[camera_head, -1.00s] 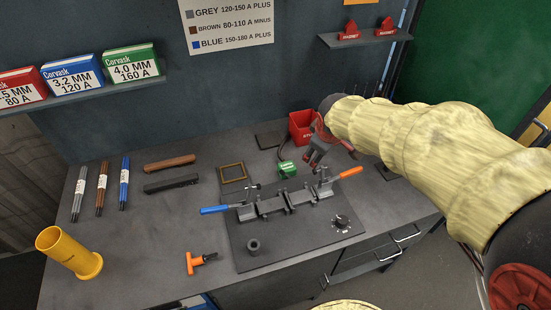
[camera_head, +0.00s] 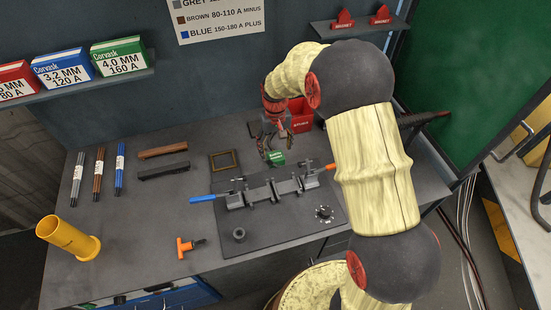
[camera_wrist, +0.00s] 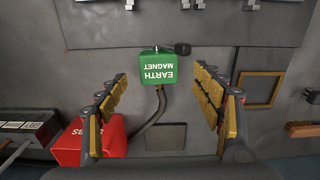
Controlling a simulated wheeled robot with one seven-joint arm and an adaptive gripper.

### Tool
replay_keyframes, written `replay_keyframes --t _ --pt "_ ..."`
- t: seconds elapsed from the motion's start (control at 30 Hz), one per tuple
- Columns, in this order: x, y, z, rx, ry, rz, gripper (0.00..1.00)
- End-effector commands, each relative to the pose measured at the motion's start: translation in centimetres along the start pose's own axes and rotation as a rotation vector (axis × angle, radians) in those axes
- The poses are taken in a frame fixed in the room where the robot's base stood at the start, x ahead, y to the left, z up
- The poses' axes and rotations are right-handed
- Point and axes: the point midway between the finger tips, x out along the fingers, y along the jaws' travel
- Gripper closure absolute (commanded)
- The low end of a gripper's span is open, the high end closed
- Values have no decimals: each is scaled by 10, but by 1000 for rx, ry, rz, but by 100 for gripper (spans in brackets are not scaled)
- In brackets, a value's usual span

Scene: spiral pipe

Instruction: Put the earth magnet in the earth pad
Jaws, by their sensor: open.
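The earth magnet is a green block with white lettering. It sits on the workbench behind the clamp fixture in the head view (camera_head: 276,158) and shows near the middle of the wrist view (camera_wrist: 158,69), with a dark cable attached. My gripper (camera_head: 268,152) is above the bench close to the magnet. In the wrist view my gripper (camera_wrist: 161,76) is open and empty, its fingers on either side of the magnet's line; I cannot tell the height gap. A brass-coloured square frame (camera_head: 222,152) lies left of the magnet. A plain dark square plate (camera_wrist: 165,137) also shows; neither is visibly labelled as the earth pad.
The clamp fixture (camera_head: 272,190), with blue and orange handles, lies in front of the magnet.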

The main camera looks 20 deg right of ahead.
Motion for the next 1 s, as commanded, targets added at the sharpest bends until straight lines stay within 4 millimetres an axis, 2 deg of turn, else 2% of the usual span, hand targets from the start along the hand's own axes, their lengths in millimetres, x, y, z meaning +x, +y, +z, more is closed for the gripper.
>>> replay_keyframes --t 0.17,0.5,0.73,1.0 --pt "15 1 0 -1 -1 0 33" --pt "58 2 -3 -1 0 0 33" --pt "59 2 -3 -2 2 1 33" --pt "59 2 -3 -2 1 1 48"
